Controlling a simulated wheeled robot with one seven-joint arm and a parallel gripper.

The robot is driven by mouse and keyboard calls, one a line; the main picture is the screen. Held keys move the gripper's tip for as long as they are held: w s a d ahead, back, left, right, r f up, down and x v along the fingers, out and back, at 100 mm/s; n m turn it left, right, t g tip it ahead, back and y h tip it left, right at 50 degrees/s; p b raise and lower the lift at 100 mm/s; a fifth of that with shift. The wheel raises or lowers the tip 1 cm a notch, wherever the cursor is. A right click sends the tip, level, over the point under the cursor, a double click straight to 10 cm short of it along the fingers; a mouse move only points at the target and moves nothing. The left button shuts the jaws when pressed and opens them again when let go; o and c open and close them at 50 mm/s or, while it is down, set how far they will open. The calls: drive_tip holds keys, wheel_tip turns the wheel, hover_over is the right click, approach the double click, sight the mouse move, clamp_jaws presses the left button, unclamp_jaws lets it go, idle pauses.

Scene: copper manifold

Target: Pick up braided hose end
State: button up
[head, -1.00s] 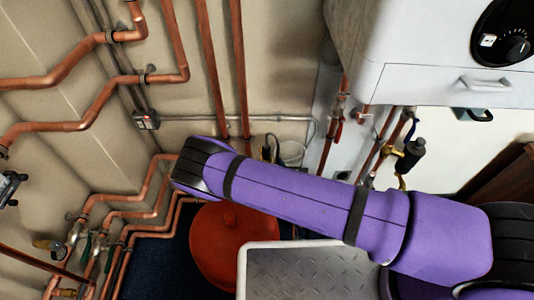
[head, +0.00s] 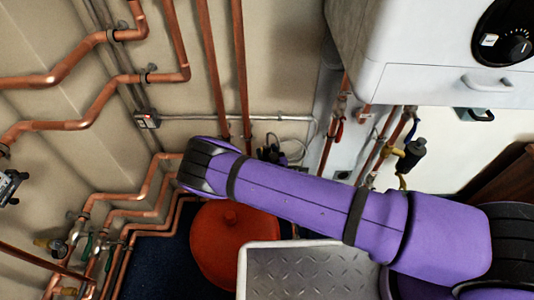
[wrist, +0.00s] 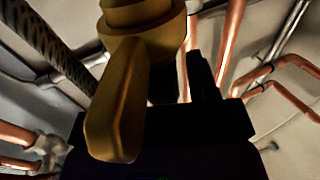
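In the wrist view a dark braided hose (wrist: 50,48) runs diagonally from the upper left down towards the dark body of my gripper. Its lower end is hidden there, and I cannot tell whether it touches the gripper. Dark finger parts of my gripper (wrist: 188,78) point upward in the middle. A brass fitting with a lever (wrist: 118,100) is very close to the camera and covers part of them, so the finger gap is unclear. In the head view my purple arm hides most of the gripper; only small dark parts show beyond it, near the wall.
Copper pipes (head: 242,70) run along the walls, with more low at the left. A white boiler (head: 425,55) hangs at the upper right. A red round vessel (head: 233,245) and a metal tread plate (head: 300,272) lie below my arm. A black-and-brass valve (head: 407,153) is at the right.

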sight(268, 148)
drive_tip(key=c, duration=0.8)
drive_tip(key=shift+r, duration=0.2)
drive_tip(key=shift+r, duration=0.2)
wheel_tip(268, 148, up, 3)
drive_tip(key=shift+f, duration=0.1)
drive_tip(key=v, duration=0.5)
drive_tip(key=a+r+v, duration=0.1)
drive_tip(key=v, duration=0.4)
drive_tip(key=a+v, duration=0.1)
drive_tip(key=v, duration=0.5)
drive_tip(key=shift+s+r, duration=0.2)
drive_tip(key=shift+s, duration=0.1)
drive_tip(key=shift+r, duration=0.15)
